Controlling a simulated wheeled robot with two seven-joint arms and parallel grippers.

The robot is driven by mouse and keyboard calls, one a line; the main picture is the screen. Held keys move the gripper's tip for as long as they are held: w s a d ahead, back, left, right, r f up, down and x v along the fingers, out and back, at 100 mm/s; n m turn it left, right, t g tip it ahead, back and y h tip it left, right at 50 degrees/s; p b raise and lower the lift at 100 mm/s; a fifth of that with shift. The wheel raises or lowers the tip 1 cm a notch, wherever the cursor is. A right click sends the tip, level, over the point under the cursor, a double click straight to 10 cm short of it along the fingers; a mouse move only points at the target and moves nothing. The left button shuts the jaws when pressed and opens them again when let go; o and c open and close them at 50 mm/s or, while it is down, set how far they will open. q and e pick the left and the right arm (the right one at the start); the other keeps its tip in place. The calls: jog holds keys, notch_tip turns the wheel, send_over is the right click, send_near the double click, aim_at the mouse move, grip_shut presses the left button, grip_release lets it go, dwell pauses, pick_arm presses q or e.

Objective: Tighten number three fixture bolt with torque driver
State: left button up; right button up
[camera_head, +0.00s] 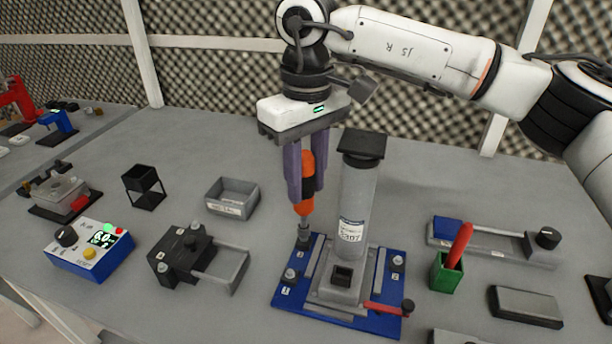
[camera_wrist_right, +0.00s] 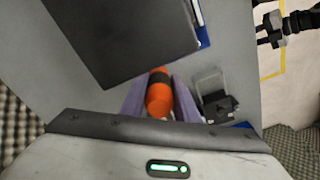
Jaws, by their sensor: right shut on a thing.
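My right gripper (camera_head: 305,185) is shut on the orange and black torque driver (camera_head: 307,170), which it holds upright. The driver also shows between the fingers in the right wrist view (camera_wrist_right: 159,93). The driver's tip points down at a bolt (camera_head: 304,236) at the back left corner of the blue fixture plate (camera_head: 290,304); I cannot tell whether they touch. Other bolts stand at the front left (camera_head: 290,275) and back right (camera_head: 398,262) of the plate. A grey cylinder (camera_head: 357,200) with a black cap stands in the middle.
A blue control box (camera_head: 88,262) with a lit display is at the left. A black block with a grey frame (camera_head: 185,258), a grey tray (camera_head: 232,197) and a black open stand (camera_head: 144,187) stand left of the fixture. A green holder (camera_head: 445,274) stands at its right.

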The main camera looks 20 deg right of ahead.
aim_at(306, 156)
jog(key=shift+f+b, duration=0.4)
jog(key=shift+f, duration=0.35)
dwell(0.8)
jog(key=shift+f+p, duration=0.15)
jog(key=shift+p, duration=0.15)
dwell(1.4)
jog(key=shift+r+p, duration=2)
jog(key=shift+r, duration=0.55)
